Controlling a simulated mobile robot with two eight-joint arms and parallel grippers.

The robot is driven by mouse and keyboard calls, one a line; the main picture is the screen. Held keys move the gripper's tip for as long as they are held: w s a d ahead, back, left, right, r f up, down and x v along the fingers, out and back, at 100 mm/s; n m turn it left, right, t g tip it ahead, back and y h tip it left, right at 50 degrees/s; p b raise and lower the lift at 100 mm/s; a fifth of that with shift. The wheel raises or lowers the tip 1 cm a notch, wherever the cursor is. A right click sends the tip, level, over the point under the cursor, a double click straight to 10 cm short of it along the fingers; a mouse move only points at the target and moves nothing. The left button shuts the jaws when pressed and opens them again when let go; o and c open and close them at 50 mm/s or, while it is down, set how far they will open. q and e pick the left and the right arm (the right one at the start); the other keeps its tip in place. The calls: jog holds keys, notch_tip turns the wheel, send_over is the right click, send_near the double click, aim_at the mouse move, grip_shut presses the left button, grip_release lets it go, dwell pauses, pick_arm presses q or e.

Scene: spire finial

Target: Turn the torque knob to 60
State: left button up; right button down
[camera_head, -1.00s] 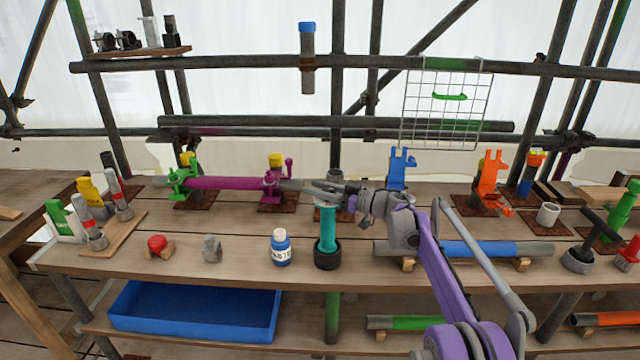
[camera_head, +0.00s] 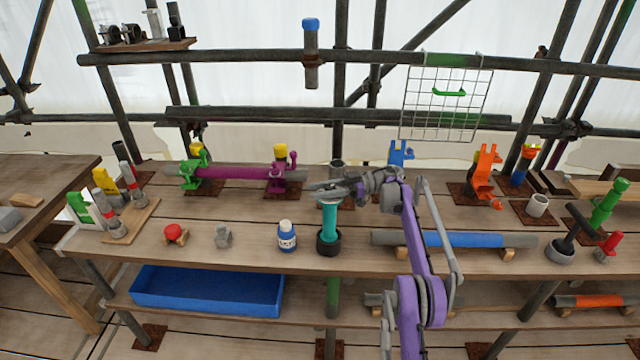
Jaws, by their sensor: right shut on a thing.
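A teal upright tool (camera_head: 329,222) stands in a black round holder (camera_head: 328,246) near the front edge of the bench. My right gripper (camera_head: 324,192) is at the top of this tool, coming in from the right, and is shut on its top end, which I take to be the torque knob. The jaws mostly hide the knob, and no scale or number on it can be read. My left gripper is out of view.
A blue and white bottle (camera_head: 287,237) stands close left of the holder. A blue pipe (camera_head: 455,240) lies on wooden blocks to the right. Magenta pipe (camera_head: 240,173) in clamps lies behind left. A blue tray (camera_head: 207,291) sits on the shelf below.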

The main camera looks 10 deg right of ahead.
jog(key=shift+s, duration=0.15)
dwell(0.3)
jog(key=c, duration=0.5)
grip_release()
jog(key=shift+a, duration=0.1)
